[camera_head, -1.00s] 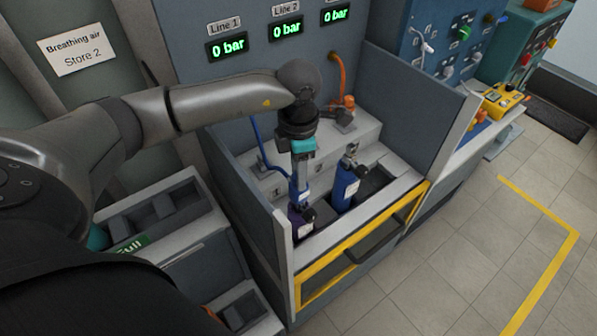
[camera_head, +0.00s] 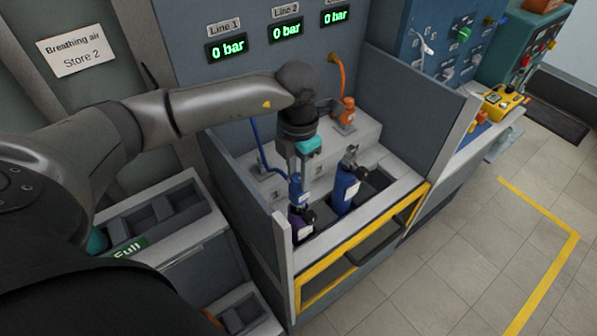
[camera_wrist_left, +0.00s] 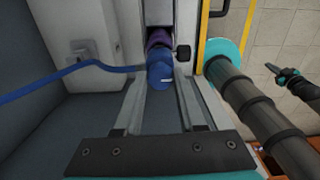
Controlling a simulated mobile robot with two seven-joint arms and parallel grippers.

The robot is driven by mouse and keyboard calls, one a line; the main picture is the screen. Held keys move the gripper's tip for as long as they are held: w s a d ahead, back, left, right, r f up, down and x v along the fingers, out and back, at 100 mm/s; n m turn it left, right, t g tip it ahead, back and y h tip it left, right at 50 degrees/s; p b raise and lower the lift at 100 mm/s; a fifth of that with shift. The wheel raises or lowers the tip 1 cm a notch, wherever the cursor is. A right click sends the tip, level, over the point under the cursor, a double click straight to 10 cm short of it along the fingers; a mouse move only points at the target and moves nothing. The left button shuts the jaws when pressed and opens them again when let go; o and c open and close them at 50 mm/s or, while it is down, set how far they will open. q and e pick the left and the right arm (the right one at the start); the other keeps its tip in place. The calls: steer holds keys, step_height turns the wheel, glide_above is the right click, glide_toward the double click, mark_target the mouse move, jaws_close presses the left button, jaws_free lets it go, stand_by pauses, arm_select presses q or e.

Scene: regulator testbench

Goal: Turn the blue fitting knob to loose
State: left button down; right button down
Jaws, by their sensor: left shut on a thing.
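The blue fitting (camera_head: 300,188) sits on top of a purple cylinder (camera_head: 301,222) in the left slot of the bench, with a blue hose running to it. In the left wrist view the fitting (camera_wrist_left: 160,73) lies between the fingertips, with the purple cylinder top (camera_wrist_left: 158,40) just beyond it. My left gripper (camera_head: 297,178) points down from above and is shut on the blue fitting. A black side knob (camera_wrist_left: 183,52) shows beside the purple cylinder top. What seems to be part of my right arm (camera_wrist_left: 240,92) shows in the wrist view; its jaws are unclear.
A blue cylinder (camera_head: 345,188) with a black valve stands close to the right. An orange fitting (camera_head: 346,112) with its hose is behind on the step. Grey side walls (camera_head: 425,110) and a yellow-edged front rail (camera_head: 365,245) enclose the bay. All three displays read 0 bar.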

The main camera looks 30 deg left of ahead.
mark_target(299, 177)
arm_select(q)
steer(key=shift+c, duration=2.4)
jaws_free()
steer(key=shift+r, duration=0.1)
step_height(299, 177, up, 15)
